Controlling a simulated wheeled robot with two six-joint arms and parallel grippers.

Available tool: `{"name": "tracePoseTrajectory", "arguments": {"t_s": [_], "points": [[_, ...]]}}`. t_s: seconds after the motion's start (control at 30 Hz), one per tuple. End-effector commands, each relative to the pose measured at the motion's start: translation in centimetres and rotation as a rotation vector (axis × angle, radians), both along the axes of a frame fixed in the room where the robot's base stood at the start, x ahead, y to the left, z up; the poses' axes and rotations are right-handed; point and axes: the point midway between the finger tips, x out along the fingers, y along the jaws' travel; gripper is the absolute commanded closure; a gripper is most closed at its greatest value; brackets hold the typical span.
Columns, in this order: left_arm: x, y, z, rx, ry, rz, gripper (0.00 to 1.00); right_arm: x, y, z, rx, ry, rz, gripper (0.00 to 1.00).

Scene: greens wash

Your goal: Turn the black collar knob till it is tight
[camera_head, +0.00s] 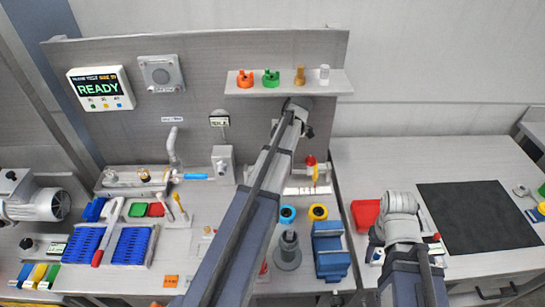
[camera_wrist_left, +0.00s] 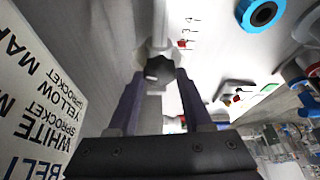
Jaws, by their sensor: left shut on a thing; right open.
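The black collar knob (camera_wrist_left: 158,68) is dark and lobed, on a pale collar or post, in the left wrist view. My left gripper (camera_wrist_left: 161,84) has its two dark fingers on either side of the knob, shut on it. In the head view my left arm runs up the middle to the back panel and hides the knob and the left fingertips. My right gripper (camera_head: 402,222) is over the right side of the bench, beside a red bin (camera_head: 365,214) and away from the knob. Its fingertips are not clearly seen; it is open.
A shelf (camera_head: 290,90) with small coloured parts is on the back panel. A READY screen (camera_head: 101,88) is at left. Blue racks (camera_head: 133,246), blue (camera_head: 287,214) and yellow (camera_head: 318,211) rings, and a grey post (camera_head: 289,250) stand around the arm. A black mat (camera_head: 478,216) lies clear at right.

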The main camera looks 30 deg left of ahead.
Motion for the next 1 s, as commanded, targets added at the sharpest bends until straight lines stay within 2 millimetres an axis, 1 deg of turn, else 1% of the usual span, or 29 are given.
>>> {"name": "tracePoseTrajectory", "arguments": {"t_s": [0.27, 0.3, 0.53, 0.83, 0.93, 1.0], "points": [[0.0, 0.0, 0.0, -0.002, -0.001, -0.001, 1.00, 0.0, 0.0, 0.0, 0.000, 0.000, 0.000, 0.50], [0.0, 0.0, 0.0, -0.001, -0.002, -0.001, 0.47, 0.0, 0.0, 0.0, 0.000, 0.000, 0.000, 0.50], [0.0, 0.0, 0.0, 0.000, -0.001, -0.001, 0.21, 0.0, 0.0, 0.0, 0.000, 0.000, 0.000, 0.50], [0.1, 0.0, 0.2, -0.001, 0.000, -0.001, 0.20, 0.0, 0.0, 0.2, 0.000, 0.000, 0.000, 0.50], [0.2, -0.2, 1.0, -0.001, -0.001, -0.002, 0.20, 0.0, 0.0, 1.0, 0.000, 0.000, 0.000, 0.50], [0.4, -0.4, 1.9, -0.001, 0.000, -0.002, 0.20, 0.0, 0.0, 1.9, 0.000, 0.000, 0.001, 0.50]]}}
